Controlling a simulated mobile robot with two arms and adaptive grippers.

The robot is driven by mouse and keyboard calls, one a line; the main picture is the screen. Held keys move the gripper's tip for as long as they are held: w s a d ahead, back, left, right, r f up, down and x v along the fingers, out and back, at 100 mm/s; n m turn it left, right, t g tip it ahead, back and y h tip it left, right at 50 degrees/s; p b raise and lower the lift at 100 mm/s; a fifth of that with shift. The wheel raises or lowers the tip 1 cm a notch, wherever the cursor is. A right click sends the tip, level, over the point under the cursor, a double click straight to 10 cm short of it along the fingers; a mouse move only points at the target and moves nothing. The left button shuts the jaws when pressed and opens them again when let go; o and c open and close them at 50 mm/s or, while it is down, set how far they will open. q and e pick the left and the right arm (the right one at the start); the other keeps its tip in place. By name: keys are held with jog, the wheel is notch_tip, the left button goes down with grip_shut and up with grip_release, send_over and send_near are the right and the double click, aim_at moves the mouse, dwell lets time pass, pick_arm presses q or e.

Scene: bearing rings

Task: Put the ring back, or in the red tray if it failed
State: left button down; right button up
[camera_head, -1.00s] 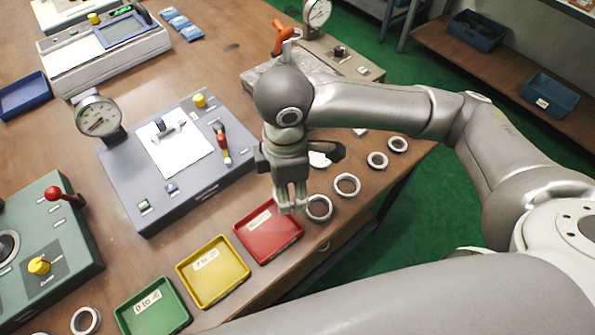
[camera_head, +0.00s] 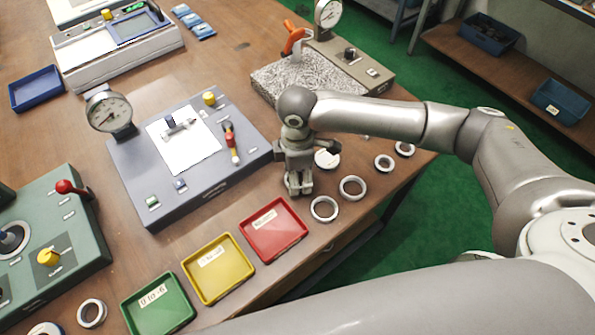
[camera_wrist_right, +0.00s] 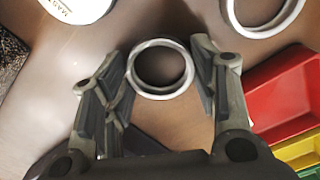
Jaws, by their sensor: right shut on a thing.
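My right gripper (camera_head: 299,190) is low over the table, just behind the red tray (camera_head: 302,238). In the right wrist view my right gripper (camera_wrist_right: 163,85) has its fingers on both sides of a steel ring (camera_wrist_right: 133,70) and is shut on it. Other rings (camera_head: 313,214) (camera_head: 342,194) lie in a row to the right of the gripper. The red tray looks empty, with a label inside; it also shows in the right wrist view (camera_wrist_right: 292,95). My left gripper is not in view.
A white labelled disc (camera_head: 327,158) lies close behind the gripper. The yellow tray (camera_head: 217,270) and green tray (camera_head: 158,305) stand left of the red one. A grey gauge station (camera_head: 140,185) is to the left, a speckled slab (camera_head: 320,88) behind. The table edge is near on the right.

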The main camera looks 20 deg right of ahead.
jog(key=o, duration=1.1)
jog(key=shift+f, duration=0.1)
notch_tip(320, 180, up, 12)
jog(key=shift+r, duration=0.15)
